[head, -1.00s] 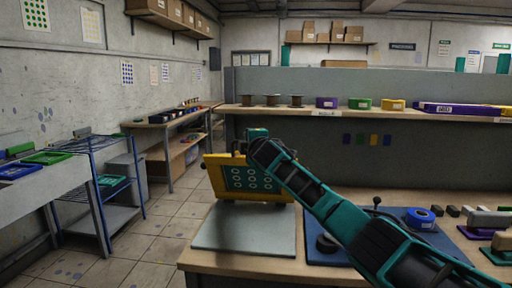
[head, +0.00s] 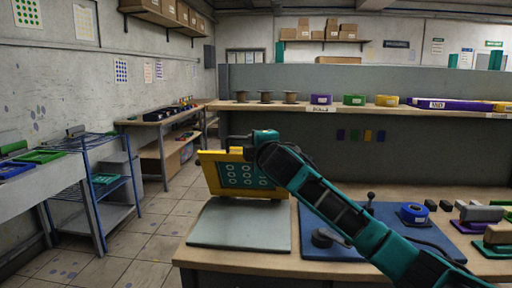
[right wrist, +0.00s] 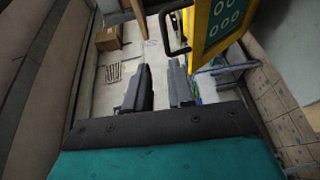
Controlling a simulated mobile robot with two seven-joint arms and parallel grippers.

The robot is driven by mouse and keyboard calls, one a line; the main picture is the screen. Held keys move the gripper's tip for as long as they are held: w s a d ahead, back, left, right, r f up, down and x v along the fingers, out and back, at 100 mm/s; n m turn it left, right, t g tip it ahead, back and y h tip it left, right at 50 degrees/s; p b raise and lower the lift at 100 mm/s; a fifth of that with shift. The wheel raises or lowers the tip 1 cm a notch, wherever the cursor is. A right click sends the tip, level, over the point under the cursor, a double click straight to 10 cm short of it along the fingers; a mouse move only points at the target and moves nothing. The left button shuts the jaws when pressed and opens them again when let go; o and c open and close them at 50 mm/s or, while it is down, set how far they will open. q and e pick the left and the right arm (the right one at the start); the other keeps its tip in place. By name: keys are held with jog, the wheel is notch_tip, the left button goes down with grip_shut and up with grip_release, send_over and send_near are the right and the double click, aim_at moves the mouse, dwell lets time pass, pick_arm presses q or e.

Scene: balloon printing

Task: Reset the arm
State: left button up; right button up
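My right arm comes in from the lower right of the head view. Its gripper (right wrist: 160,85) shows in the right wrist view with two dark fingers apart and nothing between them. In the head view the fingers are mostly hidden behind the wrist. The yellow screen frame (head: 209,174) with a green ringed panel stands tilted up over a grey plate (head: 240,225). The frame and its black handle (right wrist: 164,35) also show in the right wrist view, beside the fingers and apart from them. My left gripper is not in view.
A blue mat (head: 312,248) lies on the wooden table right of the plate, with a blue tape roll (head: 414,213). Small blocks lie farther right. A shelf (head: 340,109) with spools and coloured rolls runs behind. A blue wire rack (head: 97,190) stands at left; the floor between is clear.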

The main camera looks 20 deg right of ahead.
jog(key=shift+s, duration=0.5)
jog(key=s+a+f+m+g+y, duration=0.15)
jog(key=s+a+f, duration=0.25)
jog(key=f, duration=0.6)
jog(key=s+a+f+m+g+y, duration=0.1)
jog(key=s+a+f+m+y, duration=0.2)
jog(key=f, duration=0.6)
jog(key=s+a+f+g+y, duration=0.1)
jog(key=s+a+f, duration=0.35)
jog(key=f, duration=0.55)
jog(key=s+f+m+g, duration=0.1)
jog(key=s+f+m, duration=0.2)
jog(key=s+f, duration=0.2)
jog(key=s+f+m+g, duration=0.1)
jog(key=s+f+m, duration=0.2)
jog(key=s, duration=0.8)
jog(key=s+f+m+g, duration=0.1)
jog(key=s+f+m, duration=0.2)
jog(key=s+f, duration=0.4)
jog(key=shift+s+h, duration=0.35)
jog(key=shift+s, duration=0.15)
jog(key=shift+a, duration=0.1)
